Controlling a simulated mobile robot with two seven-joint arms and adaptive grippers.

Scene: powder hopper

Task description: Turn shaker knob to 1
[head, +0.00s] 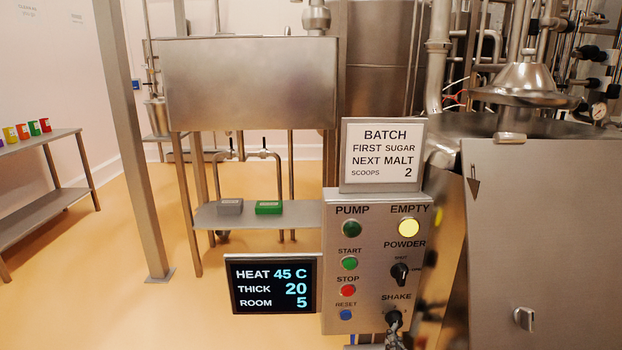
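The shaker knob (394,318) is a black rotary knob under the SHAKE label, low on the right side of the steel control panel (334,290). Small marks surround it, but its pointer setting is too small and too covered to read. My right gripper (394,334) reaches up from the bottom edge to the knob and covers its lower part. The fingertips look at or against the knob; whether they close on it I cannot tell. My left gripper is not in view.
A black POWDER selector (400,273) sits just above. Green, red and blue buttons line the left, with a lit yellow EMPTY lamp (409,228) at upper right. A display (272,284) reads HEAT 45 C, THICK 20, ROOM 5. A steel cabinet (545,250) stands close on the right.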

